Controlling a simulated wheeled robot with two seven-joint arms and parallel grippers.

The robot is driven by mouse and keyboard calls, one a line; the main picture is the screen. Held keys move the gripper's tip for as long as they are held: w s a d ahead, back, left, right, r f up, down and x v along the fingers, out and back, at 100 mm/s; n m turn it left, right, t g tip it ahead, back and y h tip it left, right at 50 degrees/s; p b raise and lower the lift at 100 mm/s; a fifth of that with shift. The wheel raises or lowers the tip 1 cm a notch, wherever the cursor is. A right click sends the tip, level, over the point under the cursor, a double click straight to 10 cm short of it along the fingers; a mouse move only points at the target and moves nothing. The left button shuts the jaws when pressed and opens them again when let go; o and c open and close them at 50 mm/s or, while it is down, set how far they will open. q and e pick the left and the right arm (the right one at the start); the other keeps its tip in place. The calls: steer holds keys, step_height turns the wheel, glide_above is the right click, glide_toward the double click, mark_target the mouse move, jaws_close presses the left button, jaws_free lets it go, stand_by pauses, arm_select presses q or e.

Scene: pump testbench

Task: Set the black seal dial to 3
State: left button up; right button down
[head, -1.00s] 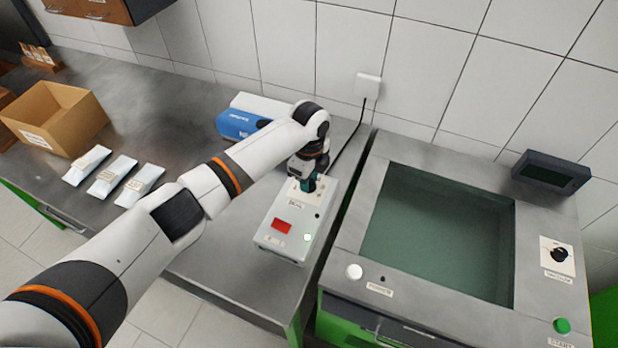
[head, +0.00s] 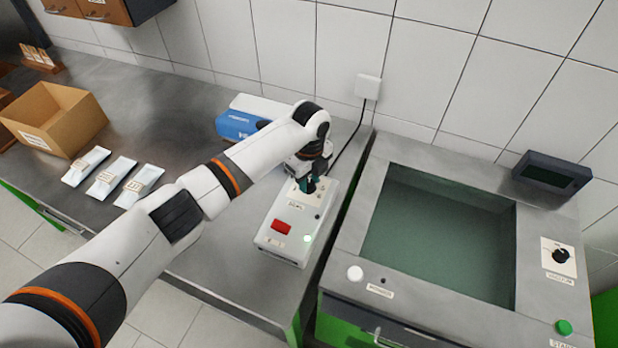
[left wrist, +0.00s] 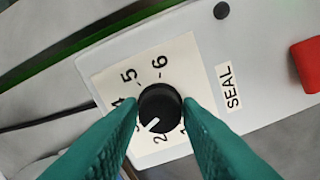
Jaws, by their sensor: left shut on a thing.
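The black seal dial (left wrist: 160,108) is on a white scale plate (left wrist: 104,84) marked SEAL, on top of the white box (head: 268,236). In the left wrist view its white pointer line points to the lower left, just beside the fingertip on the left. The 2, 5 and 6 show clearly; the marks around 3 and 4 are partly covered by that finger, so the exact setting is hard to read. My left gripper (head: 312,186) is over the box, and its teal fingers are shut on the dial from both sides. My right gripper is not in view.
The box also has a red button (head: 281,227) and a lit round button (head: 307,239). A blue box (head: 238,124), several white pouches (head: 113,177) and a cardboard box (head: 55,120) are on the bench. A chamber machine with a black knob (head: 561,256) stands at right.

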mark_target(309, 182)
arm_select(q)
steer(key=o, duration=1)
steer(key=shift+c, duration=0.2)
step_height(309, 182, up, 12)
steer(key=b, duration=0.3)
